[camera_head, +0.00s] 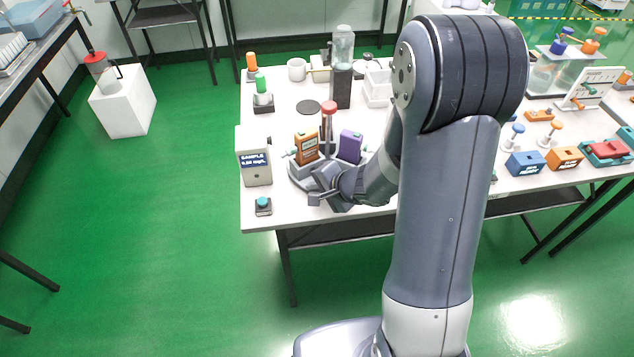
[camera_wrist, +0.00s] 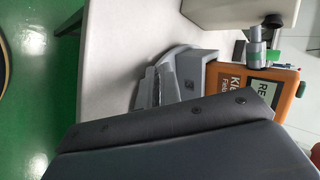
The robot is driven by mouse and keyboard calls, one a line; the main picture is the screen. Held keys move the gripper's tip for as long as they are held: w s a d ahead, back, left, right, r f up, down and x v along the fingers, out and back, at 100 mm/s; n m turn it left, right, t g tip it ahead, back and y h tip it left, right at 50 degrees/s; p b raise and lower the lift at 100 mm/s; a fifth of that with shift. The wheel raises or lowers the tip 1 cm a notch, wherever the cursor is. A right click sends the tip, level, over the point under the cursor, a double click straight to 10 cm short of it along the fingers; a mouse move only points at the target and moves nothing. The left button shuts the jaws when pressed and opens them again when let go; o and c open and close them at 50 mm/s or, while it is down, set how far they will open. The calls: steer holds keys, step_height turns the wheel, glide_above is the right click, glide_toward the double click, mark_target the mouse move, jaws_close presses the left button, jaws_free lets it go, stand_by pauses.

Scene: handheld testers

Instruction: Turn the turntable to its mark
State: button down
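The turntable (camera_head: 300,172) is a low grey round base near the front left of the white table. It carries an orange tester (camera_head: 307,147) and a purple tester (camera_head: 350,146), with a red-topped post (camera_head: 328,112) behind them. My gripper (camera_head: 320,188) is at the front of the turntable, low over the table. I cannot tell whether it touches the turntable or how its fingers stand. My gripper and forearm hide the turntable's front right, and I cannot make out the mark.
A beige sample display box (camera_head: 254,160) stands close left of the turntable. A small button box (camera_head: 263,206) sits at the front left. A dark cylinder (camera_head: 341,86) and a green-topped holder (camera_head: 262,95) stand behind. Blue and orange boxes are farther right. Table (camera_head: 285,212) is bare at the front.

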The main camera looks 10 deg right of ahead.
mark_target(297, 174)
steer(key=shift+w+d+r+t+b, duration=0.15)
steer(key=shift+w+d+t+b, duration=0.2)
steer(key=shift+w, duration=0.25)
steer(key=shift+w+a+m+h+b, duration=0.1)
steer(key=shift+a+m+h+b, duration=0.2)
steer(key=shift+b, duration=0.4)
steer(key=b, duration=0.2)
steer(key=a+m+t+h+b, duration=0.1)
steer(key=b, duration=0.1)
steer(key=shift+w+a+f+m, duration=0.2)
steer(key=shift+w+a+m, duration=0.05)
steer(key=shift+w+m, duration=0.1)
steer(key=shift+w+a+r+m+h+b, duration=0.1)
steer(key=shift+w+a+m+h+b, duration=0.2)
steer(key=shift+b, duration=0.5)
steer(key=shift+w+a+m+h+b, duration=0.3)
steer(key=shift+w+a+m+b, duration=0.1)
steer(key=shift+a, duration=0.2)
steer(key=shift+w+a+m+t+h+b, duration=0.15)
steer(key=shift+a+m+t+h+b, duration=0.15)
steer(key=shift+m+h+b, duration=0.35)
steer(key=shift+w+a+r+m+h+b, duration=0.15)
steer(key=shift+m+h+b, duration=0.4)
steer(key=shift+m, duration=0.35)
steer(key=shift+w+a+r+m+h, duration=0.1)
steer(key=shift+w+a+m+h, duration=0.1)
steer(key=shift+a+m+h, duration=0.25)
